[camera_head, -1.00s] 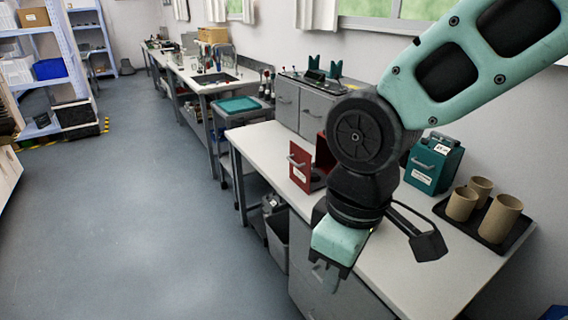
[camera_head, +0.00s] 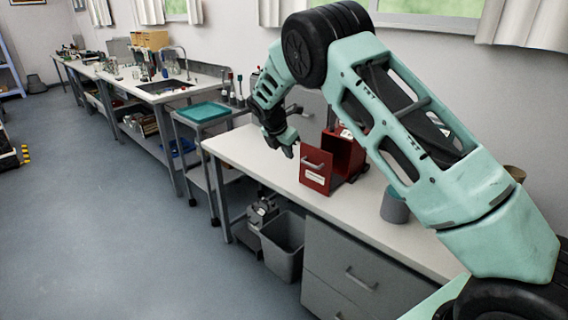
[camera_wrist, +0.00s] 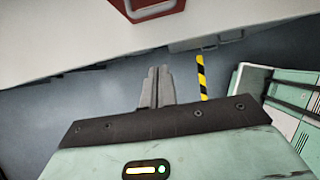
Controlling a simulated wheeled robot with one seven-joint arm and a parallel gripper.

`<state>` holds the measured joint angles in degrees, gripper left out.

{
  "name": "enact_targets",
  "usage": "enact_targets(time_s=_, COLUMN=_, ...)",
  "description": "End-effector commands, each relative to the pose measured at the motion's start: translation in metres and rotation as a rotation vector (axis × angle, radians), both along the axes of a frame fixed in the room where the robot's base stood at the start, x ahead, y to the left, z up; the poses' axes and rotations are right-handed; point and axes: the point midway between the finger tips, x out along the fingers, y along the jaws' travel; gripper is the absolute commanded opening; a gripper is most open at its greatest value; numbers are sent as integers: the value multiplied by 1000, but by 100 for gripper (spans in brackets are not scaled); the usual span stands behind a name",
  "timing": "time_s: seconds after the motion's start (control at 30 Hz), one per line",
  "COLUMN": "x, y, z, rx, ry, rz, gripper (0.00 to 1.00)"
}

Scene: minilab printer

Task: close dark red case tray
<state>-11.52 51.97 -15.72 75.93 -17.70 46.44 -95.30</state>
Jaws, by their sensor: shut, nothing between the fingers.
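The dark red case (camera_head: 346,152) stands on the white bench in the head view. Its tray (camera_head: 316,170) is pulled out toward the front left, with a metal handle and a white label on its face. In the wrist view, part of the tray's red front (camera_wrist: 148,8) with its handle shows at the top edge. My gripper (camera_head: 290,152) is just left of the tray front, apart from it, above the bench. Its fingers (camera_wrist: 157,88) are together and empty in the wrist view. My arm hides part of the case's surroundings.
The white bench (camera_head: 240,150) is clear left of the tray. A grey cup-like container (camera_head: 394,206) stands to the right, partly behind my arm. A grey bin (camera_head: 284,245) and drawers (camera_head: 345,275) are below. A cart with a teal tray (camera_head: 204,112) stands beyond the bench's left end.

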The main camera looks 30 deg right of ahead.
Motion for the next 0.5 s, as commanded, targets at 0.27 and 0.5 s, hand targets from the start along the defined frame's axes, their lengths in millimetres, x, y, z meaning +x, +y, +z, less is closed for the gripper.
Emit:
enact_targets(time_s=0.27, x=5, y=-17, z=-29, rx=-6, ry=9, rz=5, gripper=0)
enact_targets(time_s=0.5, x=12, y=-37, z=-74, rx=-5, ry=6, rz=5, gripper=0)
